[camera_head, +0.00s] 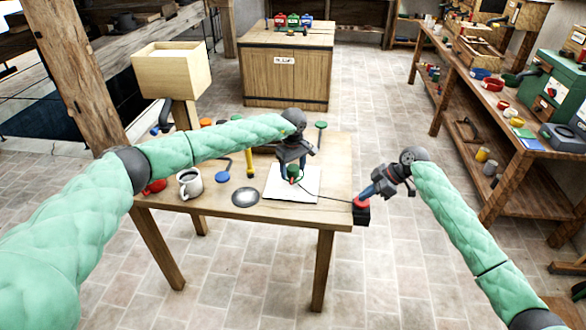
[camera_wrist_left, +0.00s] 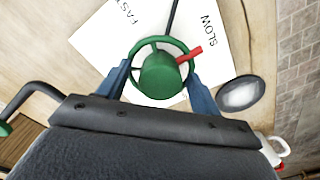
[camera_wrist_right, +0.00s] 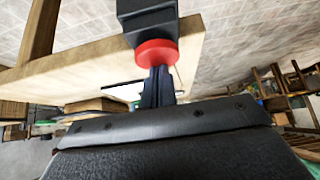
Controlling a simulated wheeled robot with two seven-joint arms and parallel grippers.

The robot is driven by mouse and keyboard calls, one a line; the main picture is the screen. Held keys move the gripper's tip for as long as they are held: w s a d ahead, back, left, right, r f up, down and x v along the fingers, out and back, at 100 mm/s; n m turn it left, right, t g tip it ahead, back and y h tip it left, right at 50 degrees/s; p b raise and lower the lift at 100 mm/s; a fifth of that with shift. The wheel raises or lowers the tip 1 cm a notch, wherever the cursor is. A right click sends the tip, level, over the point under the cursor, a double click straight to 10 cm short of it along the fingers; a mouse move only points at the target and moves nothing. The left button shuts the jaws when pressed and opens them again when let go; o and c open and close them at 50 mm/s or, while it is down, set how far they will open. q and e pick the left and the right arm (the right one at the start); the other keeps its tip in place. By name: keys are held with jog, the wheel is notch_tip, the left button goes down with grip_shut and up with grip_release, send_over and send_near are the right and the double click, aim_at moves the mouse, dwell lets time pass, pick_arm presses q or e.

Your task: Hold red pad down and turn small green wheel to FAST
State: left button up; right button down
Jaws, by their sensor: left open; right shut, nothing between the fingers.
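The small green wheel (camera_head: 293,172) stands on a white sheet (camera_head: 305,193) on the table. In the left wrist view the wheel (camera_wrist_left: 160,76) has a red pointer (camera_wrist_left: 189,54) aimed toward the SLOW print (camera_wrist_left: 208,30); the FAST print (camera_wrist_left: 123,10) is on the other side. My left gripper (camera_wrist_left: 155,82) is open, with one finger on each side of the wheel. The red pad (camera_head: 360,203) sits on a black block (camera_head: 362,217) at the table's right edge. My right gripper (camera_wrist_right: 160,74) is shut and empty, its fingertips at the pad (camera_wrist_right: 156,53), apparently touching it.
The table (camera_head: 330,175) also holds a white mug (camera_head: 190,183), a grey disc (camera_head: 245,197), a blue knob (camera_head: 222,177) and a yellow-topped post (camera_head: 250,162). A long workbench (camera_head: 460,62) stands at the right, a wooden cabinet (camera_head: 285,75) behind.

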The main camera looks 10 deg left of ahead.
pick_arm(q)
jog(key=c, duration=1)
jog(key=shift+n, duration=0.3)
jog(key=n, duration=1.3)
jog(key=shift+w+r+n, duration=0.1)
jog(key=shift+n, duration=2)
